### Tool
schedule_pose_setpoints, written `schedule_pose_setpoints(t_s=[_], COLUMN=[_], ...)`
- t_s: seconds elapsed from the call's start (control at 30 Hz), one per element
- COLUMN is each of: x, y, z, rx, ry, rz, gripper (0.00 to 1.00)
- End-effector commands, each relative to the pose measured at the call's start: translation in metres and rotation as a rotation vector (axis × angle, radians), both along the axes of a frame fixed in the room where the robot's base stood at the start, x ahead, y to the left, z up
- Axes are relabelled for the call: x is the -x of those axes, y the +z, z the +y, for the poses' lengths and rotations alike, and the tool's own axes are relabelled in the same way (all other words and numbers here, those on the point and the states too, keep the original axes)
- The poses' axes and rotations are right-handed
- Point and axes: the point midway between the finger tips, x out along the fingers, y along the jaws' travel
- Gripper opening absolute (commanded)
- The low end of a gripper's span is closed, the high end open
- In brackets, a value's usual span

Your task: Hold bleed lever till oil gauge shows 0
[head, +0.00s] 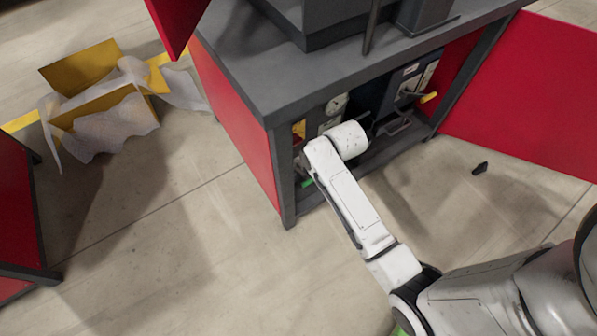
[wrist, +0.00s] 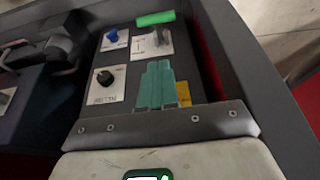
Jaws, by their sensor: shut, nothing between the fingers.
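In the wrist view my gripper (wrist: 157,85) shows as two teal fingers closed together, with nothing between them. Beyond the fingertips, a green-handled lever (wrist: 155,18) lies at the top of a dark panel; I see a gap between them. In the head view a bit of green (head: 308,182) shows low inside the cabinet, beside my arm. A round white gauge (head: 336,103) sits inside the cabinet; its reading is too small to tell. A yellow-handled lever (head: 428,97) sticks out at the right. Which lever is the bleed lever cannot be read. My fingers are hidden in the head view.
A blue knob (wrist: 111,36) and a black knob (wrist: 104,77) sit on white plates left of my fingers. The cabinet (head: 235,118) has open red doors; one spreads right (head: 530,95). A yellow box (head: 82,68) with crumpled wrapping and a small black piece (head: 480,168) lie on the floor.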

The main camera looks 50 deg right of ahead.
Motion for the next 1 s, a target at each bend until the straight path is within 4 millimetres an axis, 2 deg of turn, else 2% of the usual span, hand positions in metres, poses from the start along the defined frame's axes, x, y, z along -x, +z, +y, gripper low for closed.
schedule_pose_setpoints(t_s=[0.03,0.13,0.57,0.77,1.0], x=[-0.002,-0.005,-0.006,-0.012,-0.029], y=[0.007,0.009,0.007,-0.014,-0.058], z=[-0.004,-0.008,-0.009,-0.011,-0.016], rx=[0.002,0.005,0.006,0.006,0.006], ry=[-0.006,-0.01,-0.011,-0.012,-0.012], rz=[-0.003,-0.009,-0.011,-0.009,-0.009], gripper=[0.0,0.0,0.0,0.0,0.0])
